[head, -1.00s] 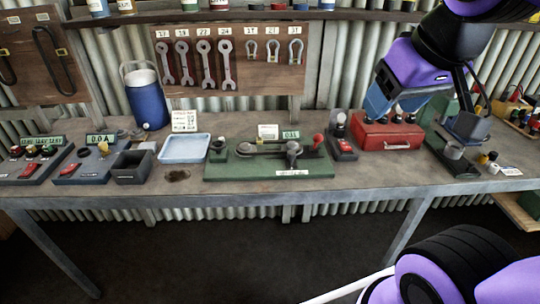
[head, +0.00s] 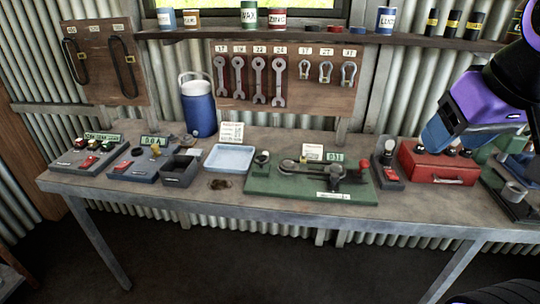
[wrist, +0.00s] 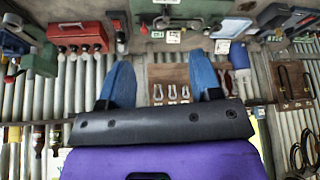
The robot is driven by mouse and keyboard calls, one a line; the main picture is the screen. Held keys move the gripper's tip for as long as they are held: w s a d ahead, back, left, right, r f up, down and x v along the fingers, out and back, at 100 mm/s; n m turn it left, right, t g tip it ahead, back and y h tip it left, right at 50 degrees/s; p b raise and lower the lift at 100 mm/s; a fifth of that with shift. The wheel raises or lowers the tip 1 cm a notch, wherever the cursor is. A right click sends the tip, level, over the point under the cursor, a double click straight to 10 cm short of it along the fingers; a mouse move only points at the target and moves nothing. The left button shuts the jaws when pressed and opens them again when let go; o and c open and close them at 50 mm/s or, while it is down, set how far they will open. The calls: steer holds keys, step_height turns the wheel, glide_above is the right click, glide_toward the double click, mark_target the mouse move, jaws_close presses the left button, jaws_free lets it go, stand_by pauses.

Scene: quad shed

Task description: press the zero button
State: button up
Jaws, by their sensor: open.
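No button is readably labelled zero. Buttons that show are a red one (head: 145,167) on the grey-blue display unit (head: 125,172), and a red one (head: 89,162) on the unit at the far left (head: 62,175). A dark unit (head: 391,182) with a small red part stands right of the green board (head: 262,187). My gripper (head: 437,135) is at the right, above or in front of the red box (head: 425,172), far from the left units. In the wrist view its two blue fingers (wrist: 160,75) are spread apart with nothing between them.
A dark open bin (head: 180,172), a pale blue tray (head: 228,158) and a blue jug (head: 198,108) stand on the bench (head: 200,208). Wrenches and shackles hang on a board (head: 232,75) behind. A shelf (head: 340,38) with cans runs above.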

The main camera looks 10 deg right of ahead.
steer(key=shift+c, duration=0.4)
jaws_close()
stand_by(1.6)
